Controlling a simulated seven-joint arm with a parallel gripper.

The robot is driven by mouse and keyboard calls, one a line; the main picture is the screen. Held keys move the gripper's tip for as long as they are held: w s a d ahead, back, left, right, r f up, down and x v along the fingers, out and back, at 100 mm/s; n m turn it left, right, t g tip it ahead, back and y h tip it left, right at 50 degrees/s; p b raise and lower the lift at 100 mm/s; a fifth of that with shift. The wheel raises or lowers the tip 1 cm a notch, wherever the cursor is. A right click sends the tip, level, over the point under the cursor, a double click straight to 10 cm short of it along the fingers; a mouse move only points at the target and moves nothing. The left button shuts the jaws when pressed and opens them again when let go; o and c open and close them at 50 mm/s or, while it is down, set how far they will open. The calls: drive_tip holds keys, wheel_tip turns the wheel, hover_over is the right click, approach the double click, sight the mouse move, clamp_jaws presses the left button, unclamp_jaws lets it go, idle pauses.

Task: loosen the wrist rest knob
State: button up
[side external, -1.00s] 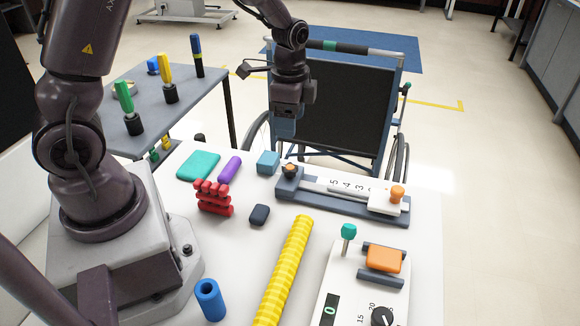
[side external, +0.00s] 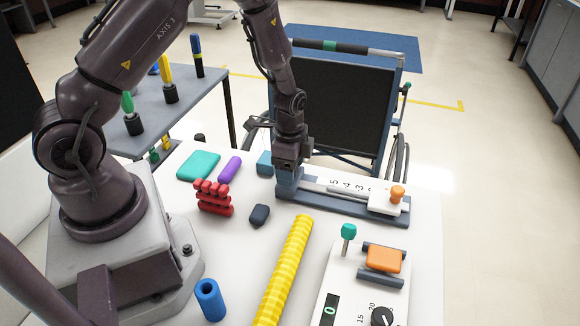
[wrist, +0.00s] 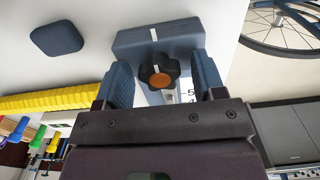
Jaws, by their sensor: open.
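A black lobed knob with an orange cap (wrist: 159,71) stands at the end of a blue-grey base (wrist: 160,40) with a numbered scale. A white line on its rim points near a white mark on the base. My gripper (wrist: 162,80) is open, with one blue finger on each side of the knob; I cannot tell whether they touch it. In the side external view my gripper (side external: 288,180) is low over the left end of the slide base (side external: 350,212) and hides this knob. The frames do not show which part is the wrist rest.
A white slider with an orange knob (side external: 397,193) is at the base's right end. A dark block (side external: 259,214), a yellow ribbed tube (side external: 284,270) and a panel with a teal knob (side external: 348,232) and orange pad (side external: 384,259) lie nearer.

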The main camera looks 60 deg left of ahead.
drive_tip(key=c, duration=0.9)
drive_tip(key=shift+n, duration=0.3)
drive_tip(key=n, duration=1)
drive_tip(key=shift+n, duration=0.3)
drive_tip(key=n, duration=0.5)
drive_tip(key=shift+n, duration=0.3)
drive_tip(key=n, duration=0.5)
drive_tip(key=shift+n, duration=0.4)
